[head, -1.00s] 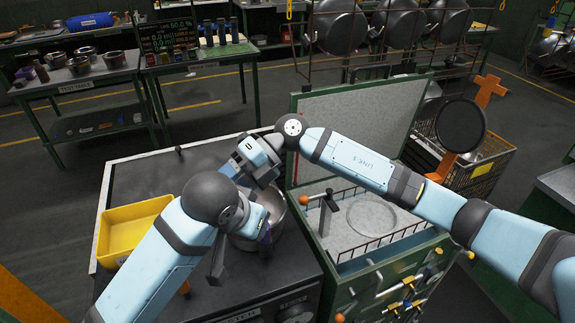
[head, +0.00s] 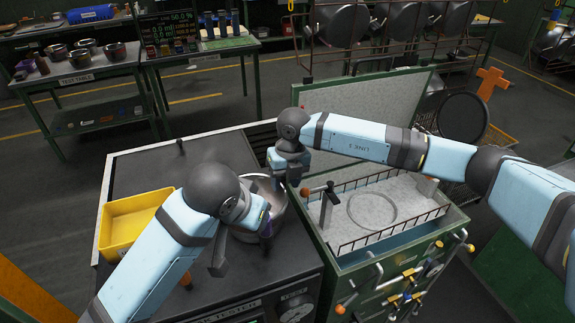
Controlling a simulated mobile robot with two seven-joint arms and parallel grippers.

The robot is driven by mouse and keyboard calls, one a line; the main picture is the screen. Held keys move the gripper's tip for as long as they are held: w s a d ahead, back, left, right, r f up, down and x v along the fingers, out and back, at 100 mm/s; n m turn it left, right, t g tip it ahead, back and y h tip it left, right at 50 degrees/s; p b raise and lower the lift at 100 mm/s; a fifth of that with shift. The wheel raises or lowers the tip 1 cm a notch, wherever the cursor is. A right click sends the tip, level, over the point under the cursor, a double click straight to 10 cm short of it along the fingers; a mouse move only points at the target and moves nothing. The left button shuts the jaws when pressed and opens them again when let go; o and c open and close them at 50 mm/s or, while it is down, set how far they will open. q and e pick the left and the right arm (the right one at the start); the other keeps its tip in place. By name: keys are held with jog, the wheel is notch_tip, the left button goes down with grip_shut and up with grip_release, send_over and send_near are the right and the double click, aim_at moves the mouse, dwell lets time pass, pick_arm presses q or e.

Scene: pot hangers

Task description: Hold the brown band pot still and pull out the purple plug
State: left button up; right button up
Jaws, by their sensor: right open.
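A metal pot (head: 275,190) stands on the dark top of the leak tester. Its left side is covered by my left arm, and no brown band can be made out. My right gripper (head: 291,182) is open, pointing down at the pot's back right rim. Whether it touches the rim cannot be told.
A yellow bin (head: 131,222) sits left on the tester. To the right is a green tank (head: 385,250) with a raised lid, a wire basket rim and a black T-handle (head: 328,203). Valve handles line its front. The tester top behind the pot is clear.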

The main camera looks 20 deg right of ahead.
aim_at(282, 199)
jog(key=f, duration=0.4)
jog(key=a+f, duration=0.1)
jog(key=f, duration=0.1)
jog(key=shift+f, duration=0.3)
jog(key=c, duration=0.8)
grip_shut()
